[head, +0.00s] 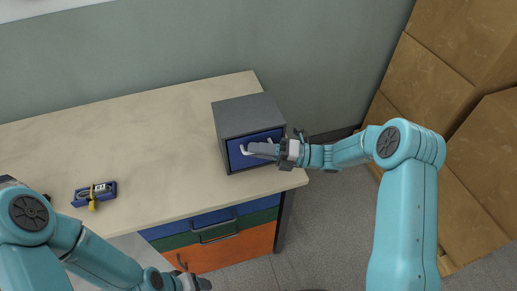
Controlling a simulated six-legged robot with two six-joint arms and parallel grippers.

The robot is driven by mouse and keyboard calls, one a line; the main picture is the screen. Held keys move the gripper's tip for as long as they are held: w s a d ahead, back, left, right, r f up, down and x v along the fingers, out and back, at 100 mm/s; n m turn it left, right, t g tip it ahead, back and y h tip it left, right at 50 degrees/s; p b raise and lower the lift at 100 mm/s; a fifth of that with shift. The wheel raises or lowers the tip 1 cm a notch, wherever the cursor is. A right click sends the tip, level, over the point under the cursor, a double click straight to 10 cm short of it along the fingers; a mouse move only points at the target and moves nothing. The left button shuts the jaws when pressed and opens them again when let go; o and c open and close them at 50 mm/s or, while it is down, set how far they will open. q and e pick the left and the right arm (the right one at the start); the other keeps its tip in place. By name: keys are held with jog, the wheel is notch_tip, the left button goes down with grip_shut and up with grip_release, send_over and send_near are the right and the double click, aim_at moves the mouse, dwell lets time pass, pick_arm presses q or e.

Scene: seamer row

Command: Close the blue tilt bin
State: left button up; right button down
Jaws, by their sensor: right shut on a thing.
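The blue tilt bin (237,161) is the blue front of a dark grey box (250,114) on the right end of the worktop. The front looks nearly flush with the box, though my gripper covers part of it and I cannot tell whether it is fully closed. My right gripper (250,150) is at this front, shut on its pale handle (244,151). My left gripper (203,284) is low at the bottom edge, in front of the drawers and away from the bin. Its fingers are too small and cut off to read.
The beige worktop (130,140) is mostly clear. A small blue tray (78,200) with a yellow-tagged item lies at its left. Blue, green and orange drawers (228,253) sit below the front edge. Brown cartons (430,85) are stacked at the right.

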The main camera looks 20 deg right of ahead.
jog(key=c, duration=1.5)
grip_release()
jog(key=shift+w+r, duration=0.1)
jog(key=shift+o, duration=0.2)
jog(key=shift+d, duration=0.1)
jog(key=shift+d, duration=0.25)
jog(key=b+v, duration=0.4)
jog(key=v, duration=1.1)
jog(key=shift+d, duration=0.35)
